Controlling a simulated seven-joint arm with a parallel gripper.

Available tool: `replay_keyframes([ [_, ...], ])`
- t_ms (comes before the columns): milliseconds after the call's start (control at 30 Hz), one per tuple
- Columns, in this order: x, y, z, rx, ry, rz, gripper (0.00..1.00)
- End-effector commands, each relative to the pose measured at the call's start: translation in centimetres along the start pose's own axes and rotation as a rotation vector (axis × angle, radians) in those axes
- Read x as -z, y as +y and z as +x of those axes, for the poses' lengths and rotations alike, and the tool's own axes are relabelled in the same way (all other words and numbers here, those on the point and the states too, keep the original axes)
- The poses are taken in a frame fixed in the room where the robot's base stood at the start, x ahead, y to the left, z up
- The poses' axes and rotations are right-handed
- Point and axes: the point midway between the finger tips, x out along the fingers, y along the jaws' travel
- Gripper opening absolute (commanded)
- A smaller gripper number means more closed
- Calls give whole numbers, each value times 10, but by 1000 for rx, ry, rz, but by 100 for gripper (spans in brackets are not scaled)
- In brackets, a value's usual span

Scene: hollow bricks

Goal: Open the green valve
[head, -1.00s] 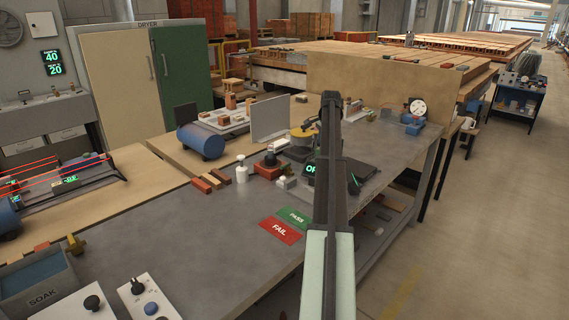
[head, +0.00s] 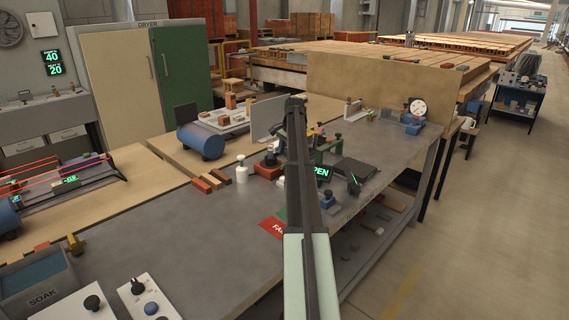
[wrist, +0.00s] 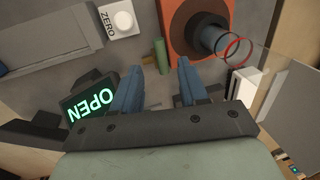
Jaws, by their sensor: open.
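In the wrist view a small green cylinder (wrist: 160,52) lies just beyond my gripper's fingertips, nearer the left finger. I cannot tell whether it is the valve's handle. My gripper (wrist: 167,66) has two blue fingers set apart, with nothing held between them. A lit OPEN sign (wrist: 92,102) is left of the fingers. In the head view a green upright part (head: 331,147) stands just right of my arm, behind the OPEN sign (head: 321,172). My arm hides the gripper and part of the bench there.
A ZERO button (wrist: 122,22) is at upper left. A grey upright panel (head: 268,118), white bottle (head: 241,168) and dial gauge (head: 417,107) stand on the bench.

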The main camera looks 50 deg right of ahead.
Motion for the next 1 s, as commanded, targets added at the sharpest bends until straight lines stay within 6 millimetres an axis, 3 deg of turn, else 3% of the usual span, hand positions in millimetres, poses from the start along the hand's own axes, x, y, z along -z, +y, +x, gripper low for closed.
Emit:
replay_keyframes([
  [200,0,0,35,-1,0,1,43],
  [400,0,0,52,0,1,1,43],
  [833,0,0,58,0,1,1,42],
  [1000,0,0,57,0,1,1,26],
])
